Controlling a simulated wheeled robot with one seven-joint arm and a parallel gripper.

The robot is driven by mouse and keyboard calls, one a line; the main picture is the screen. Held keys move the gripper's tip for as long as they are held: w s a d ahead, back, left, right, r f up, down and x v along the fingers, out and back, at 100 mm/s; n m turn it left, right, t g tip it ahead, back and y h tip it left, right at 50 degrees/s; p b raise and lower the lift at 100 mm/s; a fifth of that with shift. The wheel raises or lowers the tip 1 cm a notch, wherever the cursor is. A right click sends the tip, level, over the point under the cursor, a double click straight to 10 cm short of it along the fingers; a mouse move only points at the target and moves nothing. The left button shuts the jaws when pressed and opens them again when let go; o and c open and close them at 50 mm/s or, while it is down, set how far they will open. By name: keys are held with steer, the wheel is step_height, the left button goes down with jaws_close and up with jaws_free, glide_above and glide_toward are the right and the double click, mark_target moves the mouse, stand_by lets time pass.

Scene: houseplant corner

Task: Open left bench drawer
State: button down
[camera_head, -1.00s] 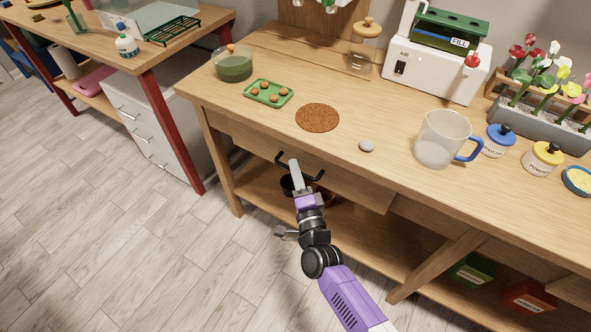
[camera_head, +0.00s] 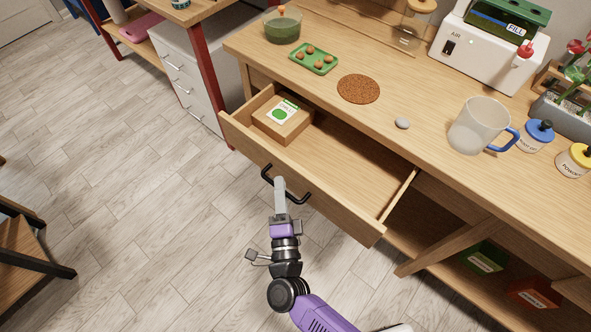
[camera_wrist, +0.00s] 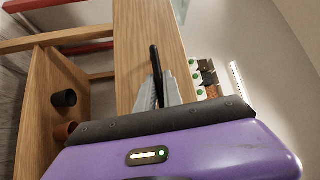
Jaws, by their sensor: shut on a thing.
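The left bench drawer (camera_head: 330,205) is pulled well out from the wooden bench in the head view. Its black bar handle (camera_head: 296,196) runs across the outer front face. My gripper (camera_head: 279,184) is shut on the handle, near its middle. In the wrist view the handle (camera_wrist: 155,62) stands dark between the fingers (camera_wrist: 159,90), in front of the wooden drawer front (camera_wrist: 135,50). The rest of the drawer floor is bare.
The bench top (camera_head: 425,165) holds a green tray (camera_head: 313,60), a cork mat (camera_head: 358,89), a stone (camera_head: 402,123) and a clear mug (camera_head: 478,127). A dark-framed piece of furniture (camera_head: 30,245) stands at the left. The floor between is clear.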

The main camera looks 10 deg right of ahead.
steer(key=shift+s+a+f, duration=0.1)
steer(key=shift+s+a, duration=0.9)
steer(key=shift+a, duration=0.25)
steer(key=c, duration=1.5)
jaws_free()
steer(key=s+a+b, duration=0.1)
steer(key=s, duration=0.6)
steer(key=shift+s+f, duration=0.3)
steer(key=shift+f, duration=0.15)
steer(key=shift+a, duration=0.1)
